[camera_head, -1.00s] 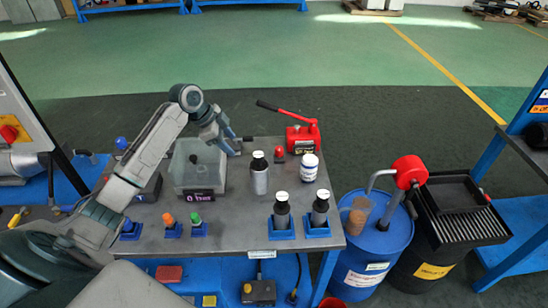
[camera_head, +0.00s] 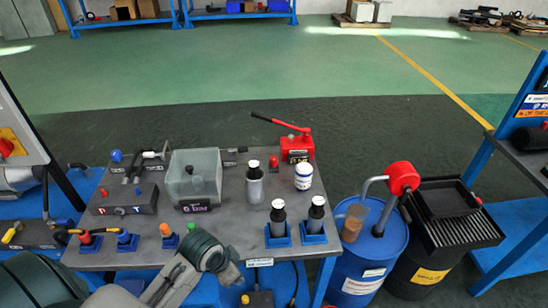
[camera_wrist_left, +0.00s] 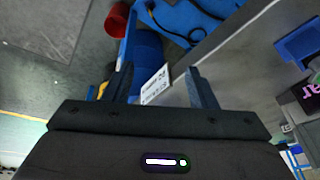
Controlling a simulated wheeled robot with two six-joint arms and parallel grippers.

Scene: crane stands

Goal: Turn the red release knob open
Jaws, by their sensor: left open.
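The red release knob (camera_head: 273,162) stands upright near the back of the grey workbench, just left of the red hand pump (camera_head: 297,148) with its long lever. My left arm is at the bench's front edge, well away from that knob. In the head view its fingers cannot be made out. In the left wrist view the left gripper (camera_wrist_left: 162,80) is open, with nothing between its fingers, over the bench's front edge and a white label. The knob is not seen in the wrist view. My right gripper is not in view.
Two dark bottles sit in blue holders at the front right. A blue drum (camera_head: 365,265) stands right of the bench.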

